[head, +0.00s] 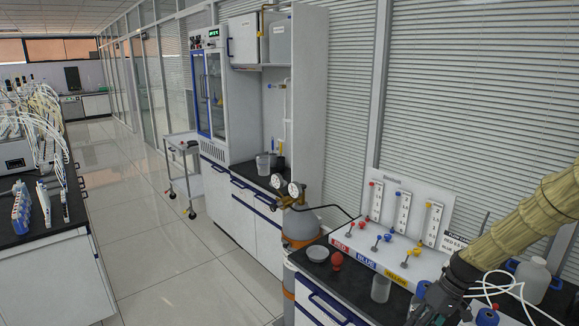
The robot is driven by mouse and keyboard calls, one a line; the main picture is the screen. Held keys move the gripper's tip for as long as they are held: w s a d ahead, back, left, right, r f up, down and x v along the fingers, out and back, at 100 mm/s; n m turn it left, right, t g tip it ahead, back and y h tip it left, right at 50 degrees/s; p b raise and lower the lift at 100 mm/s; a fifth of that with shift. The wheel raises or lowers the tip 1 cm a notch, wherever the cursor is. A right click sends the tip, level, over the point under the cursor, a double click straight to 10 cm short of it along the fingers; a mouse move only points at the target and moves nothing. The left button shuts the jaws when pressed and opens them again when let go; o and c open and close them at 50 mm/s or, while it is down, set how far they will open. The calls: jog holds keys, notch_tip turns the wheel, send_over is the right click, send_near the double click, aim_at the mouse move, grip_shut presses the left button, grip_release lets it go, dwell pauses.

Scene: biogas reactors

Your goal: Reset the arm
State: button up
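My arm, in a tan sleeve, comes in from the right edge of the head view and slopes down to the left. At its end my dark gripper (432,306) hangs low at the bottom edge, in front of the black counter (345,287). Its fingers are cut off or too dark to make out, so I cannot tell whether it is open or shut, or whether it holds anything.
A clear beaker (381,288), red bulb (337,260), grey bowl (317,253) and white bottle (533,278) stand near the arm.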

jog(key=s+a+f+m+h+b, duration=0.15)
jog(key=s+a+f, duration=0.35)
jog(key=s+f, duration=0.5)
jog(key=s+a+f+m+h+b, duration=0.15)
jog(key=s+a+f, duration=0.25)
jog(key=s+f, duration=0.6)
jog(key=s+a+f+h+b, duration=0.1)
jog(key=s+f, duration=0.3)
jog(key=s, duration=0.5)
jog(key=s+a+f+t+h+b, duration=0.1)
jog(key=s+a+f+b, duration=0.2)
jog(key=s, duration=0.6)
jog(key=shift+a+f, duration=0.55)
jog(key=shift+a, duration=0.1)
jog(key=shift+s, duration=0.1)
